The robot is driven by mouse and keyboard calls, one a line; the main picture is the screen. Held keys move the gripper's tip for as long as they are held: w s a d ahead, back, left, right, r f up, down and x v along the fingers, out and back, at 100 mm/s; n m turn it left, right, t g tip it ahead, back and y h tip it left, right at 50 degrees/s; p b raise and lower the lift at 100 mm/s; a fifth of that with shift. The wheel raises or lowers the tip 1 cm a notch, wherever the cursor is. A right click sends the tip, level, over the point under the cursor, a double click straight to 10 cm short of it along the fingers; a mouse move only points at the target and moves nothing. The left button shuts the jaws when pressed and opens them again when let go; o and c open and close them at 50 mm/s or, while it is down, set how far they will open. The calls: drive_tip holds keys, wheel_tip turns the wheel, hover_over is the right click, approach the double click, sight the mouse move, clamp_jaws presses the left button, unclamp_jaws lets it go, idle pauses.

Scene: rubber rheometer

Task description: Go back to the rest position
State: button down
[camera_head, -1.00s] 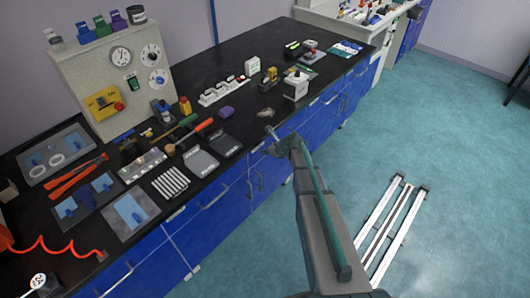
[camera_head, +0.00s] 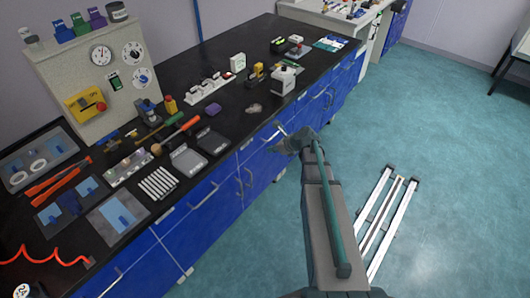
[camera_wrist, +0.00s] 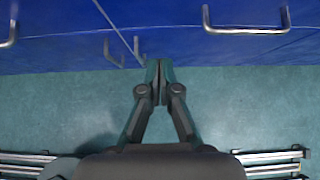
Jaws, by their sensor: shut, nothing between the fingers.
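My gripper (camera_wrist: 159,83) is shut and empty in the wrist view, its fingertips together over the floor beside the blue cabinet fronts. In the head view my gripper (camera_head: 279,130) shows small at the end of my arm, in front of the bench's front edge. Nothing hangs from it. Its fingers are partly hidden by my wrist in the head view.
The black bench top (camera_head: 225,133) holds a grey panel machine (camera_head: 95,75), several tools and a white device (camera_head: 285,79). Blue drawers with handles (camera_wrist: 247,30) face me. White rails (camera_head: 388,222) lie on the floor at right.

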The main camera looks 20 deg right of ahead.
drive_tip(key=s+a+f+n+g+h, duration=0.1)
drive_tip(key=s+a+f+n+g, duration=0.2)
drive_tip(key=s+f+n, duration=0.5)
drive_tip(key=s+a+f+n+g+h, duration=0.2)
drive_tip(key=s+n, duration=0.9)
drive_tip(key=s, duration=1.5)
drive_tip(key=s+a+f+n+g+h, duration=0.2)
drive_tip(key=s+a+f+n+g, duration=0.4)
drive_tip(key=s+f, duration=0.9)
drive_tip(key=s+n+g, duration=0.1)
drive_tip(key=n+g, duration=0.2)
drive_tip(key=n, duration=0.1)
drive_tip(key=shift+s+a, duration=0.25)
drive_tip(key=shift+s, duration=0.15)
